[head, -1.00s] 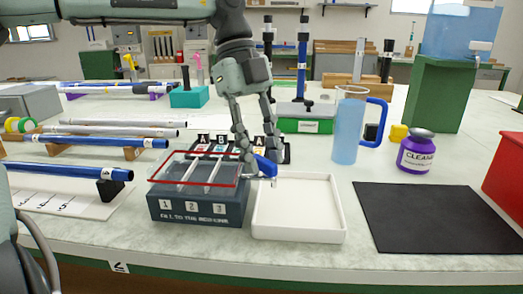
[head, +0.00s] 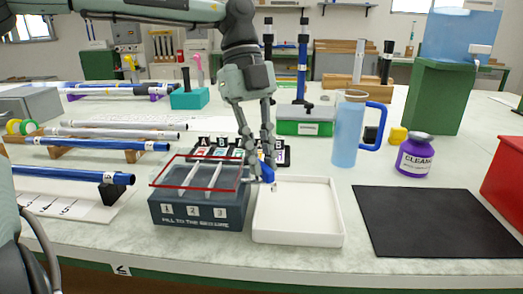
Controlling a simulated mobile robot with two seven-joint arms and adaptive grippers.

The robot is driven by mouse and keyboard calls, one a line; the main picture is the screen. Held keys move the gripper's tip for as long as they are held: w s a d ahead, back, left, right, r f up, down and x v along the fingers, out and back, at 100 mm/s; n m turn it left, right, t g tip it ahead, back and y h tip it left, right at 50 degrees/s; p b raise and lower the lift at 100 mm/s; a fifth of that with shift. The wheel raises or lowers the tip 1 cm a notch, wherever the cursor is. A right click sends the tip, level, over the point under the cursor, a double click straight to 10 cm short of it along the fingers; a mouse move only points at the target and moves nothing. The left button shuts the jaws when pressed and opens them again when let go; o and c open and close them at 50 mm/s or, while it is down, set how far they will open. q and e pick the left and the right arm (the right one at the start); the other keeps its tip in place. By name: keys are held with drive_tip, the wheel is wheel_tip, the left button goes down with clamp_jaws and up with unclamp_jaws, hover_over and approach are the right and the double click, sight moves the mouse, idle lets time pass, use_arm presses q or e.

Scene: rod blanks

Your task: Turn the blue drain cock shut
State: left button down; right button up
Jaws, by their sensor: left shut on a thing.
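The blue drain cock (head: 266,172) sits at the right side of the dark three-compartment tank (head: 198,211), above the left edge of the white tray. My left gripper (head: 261,160) comes down from above and is shut on the blue cock, with its fingers covering part of it. The tank has a red line around its clear upper part and the numbers 1, 2 and 3 on its front. The cock's exact angle is hard to tell behind the fingers. My right gripper is not in view.
The empty-looking white tray (head: 297,236) stands right of the tank. Behind are lettered cards (head: 215,142) and a green box (head: 305,127). A blue-handled jug (head: 348,130), purple jar (head: 415,155) and black mat (head: 425,220) lie to the right. Rods on racks (head: 65,173) fill the left.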

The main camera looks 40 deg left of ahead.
use_arm(q)
drive_tip(key=m+g+p, duration=0.1)
drive_tip(key=m, duration=0.2)
drive_tip(key=shift+a+r+y, duration=0.1)
drive_tip(key=shift+y, duration=0.3)
drive_tip(key=shift+s+m+g, duration=0.1)
drive_tip(key=shift+m+g, duration=0.2)
drive_tip(key=shift+m, duration=0.9)
drive_tip(key=shift+m+g+y, duration=0.3)
drive_tip(key=shift+m+y, duration=0.1)
drive_tip(key=shift+m, duration=0.3)
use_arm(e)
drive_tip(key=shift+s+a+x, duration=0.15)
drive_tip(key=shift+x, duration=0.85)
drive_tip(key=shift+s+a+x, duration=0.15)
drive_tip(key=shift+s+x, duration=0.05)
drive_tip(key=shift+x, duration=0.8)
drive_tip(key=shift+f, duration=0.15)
use_arm(q)
drive_tip(key=c, duration=1.5)
unclamp_jaws()
drive_tip(key=shift+c, duration=0.2)
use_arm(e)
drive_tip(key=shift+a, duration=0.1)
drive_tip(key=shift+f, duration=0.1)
